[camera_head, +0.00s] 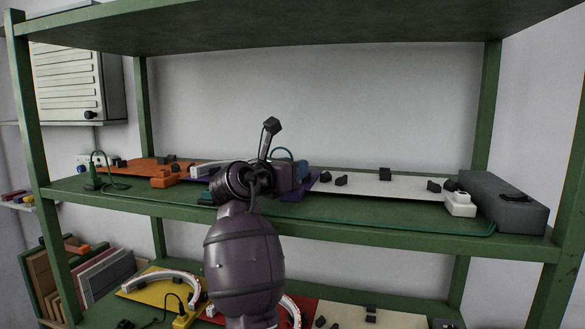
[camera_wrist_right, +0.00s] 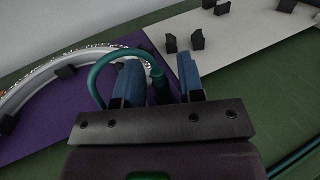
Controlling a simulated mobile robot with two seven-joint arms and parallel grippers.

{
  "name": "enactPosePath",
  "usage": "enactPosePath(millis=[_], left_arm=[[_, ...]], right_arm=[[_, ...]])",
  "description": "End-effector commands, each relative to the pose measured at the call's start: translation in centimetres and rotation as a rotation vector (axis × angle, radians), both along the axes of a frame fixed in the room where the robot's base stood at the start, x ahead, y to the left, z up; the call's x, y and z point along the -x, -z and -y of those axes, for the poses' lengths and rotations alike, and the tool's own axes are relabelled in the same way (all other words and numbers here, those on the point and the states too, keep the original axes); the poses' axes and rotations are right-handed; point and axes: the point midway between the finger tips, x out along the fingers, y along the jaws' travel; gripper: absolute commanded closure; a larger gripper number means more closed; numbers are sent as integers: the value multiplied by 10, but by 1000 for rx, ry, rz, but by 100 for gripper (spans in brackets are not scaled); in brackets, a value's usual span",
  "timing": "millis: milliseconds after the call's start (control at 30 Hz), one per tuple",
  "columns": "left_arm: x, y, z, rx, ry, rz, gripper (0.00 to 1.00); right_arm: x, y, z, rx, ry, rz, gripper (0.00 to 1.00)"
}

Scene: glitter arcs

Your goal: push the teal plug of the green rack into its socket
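The green rack (camera_head: 400,226) stands ahead, with boards on its middle shelf. My right gripper (camera_head: 298,172) is over that shelf, beside a purple board (camera_head: 292,196). In the right wrist view the two blue fingers of my right gripper (camera_wrist_right: 160,72) stand on either side of the teal plug (camera_wrist_right: 161,88). Whether they press on it I cannot tell. A teal cable (camera_wrist_right: 96,72) arcs from the plug to the left; it also shows in the head view (camera_head: 286,150). The plug's lower end and its socket are hidden. My left gripper is not in view.
A cream board (camera_head: 410,190) with black clips lies right of the purple one, then a white block (camera_head: 460,206) and a grey box (camera_head: 505,205). An orange board (camera_head: 135,165) lies left. Shelf posts and the upper shelf (camera_head: 300,30) frame the space.

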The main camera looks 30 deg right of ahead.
Motion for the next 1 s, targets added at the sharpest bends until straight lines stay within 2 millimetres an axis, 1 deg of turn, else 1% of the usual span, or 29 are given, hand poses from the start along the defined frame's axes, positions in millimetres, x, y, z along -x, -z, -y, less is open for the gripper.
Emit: enactPosePath(millis=[367, 1000], left_arm=[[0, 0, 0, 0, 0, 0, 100], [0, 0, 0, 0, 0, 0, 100]], right_arm=[[0, -2, 0, 1, 0, 1, 56], [0, -33, 0, 1, 0, 1, 56]])
